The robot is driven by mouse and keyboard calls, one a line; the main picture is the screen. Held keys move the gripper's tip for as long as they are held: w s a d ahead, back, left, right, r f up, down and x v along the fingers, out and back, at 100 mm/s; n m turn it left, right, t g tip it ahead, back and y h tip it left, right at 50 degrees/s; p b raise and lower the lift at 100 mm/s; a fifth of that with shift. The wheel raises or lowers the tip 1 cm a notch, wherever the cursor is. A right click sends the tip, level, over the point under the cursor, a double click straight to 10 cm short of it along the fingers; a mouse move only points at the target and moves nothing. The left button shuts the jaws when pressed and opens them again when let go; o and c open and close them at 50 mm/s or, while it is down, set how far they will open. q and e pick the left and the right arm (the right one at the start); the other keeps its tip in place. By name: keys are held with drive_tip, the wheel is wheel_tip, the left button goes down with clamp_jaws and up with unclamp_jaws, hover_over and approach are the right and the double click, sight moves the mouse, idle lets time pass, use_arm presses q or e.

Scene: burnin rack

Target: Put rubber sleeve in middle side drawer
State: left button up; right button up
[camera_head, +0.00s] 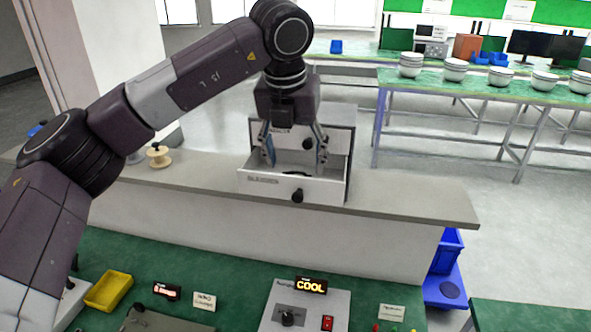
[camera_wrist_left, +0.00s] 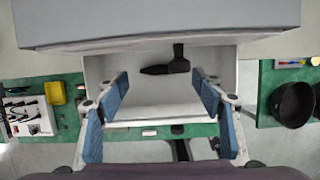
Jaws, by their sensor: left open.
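A small grey-white drawer unit (camera_head: 342,139) stands on the ledge, with a drawer (camera_head: 262,185) pulled out towards me. A small dark piece (camera_head: 295,173), which looks like the rubber sleeve, lies inside the open drawer. In the left wrist view the dark piece (camera_wrist_left: 155,70) lies near the back of the drawer, close to a black knob (camera_wrist_left: 180,53). My left gripper (camera_head: 295,160) points down over the open drawer. Its blue-padded fingers are spread, with nothing between them in the left wrist view (camera_wrist_left: 162,88). My right gripper is not in view.
A wooden spool (camera_head: 159,157) stands on the ledge to the left. The green bench in front holds a yellow tray (camera_head: 109,290) and a control box (camera_head: 335,298). The ledge right of the unit is clear.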

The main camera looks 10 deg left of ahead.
use_arm(q)
drive_tip(key=b+v, duration=0.2)
drive_tip(key=v, duration=0.7)
drive_tip(key=shift+s+d, duration=0.1)
drive_tip(key=shift+s, duration=0.05)
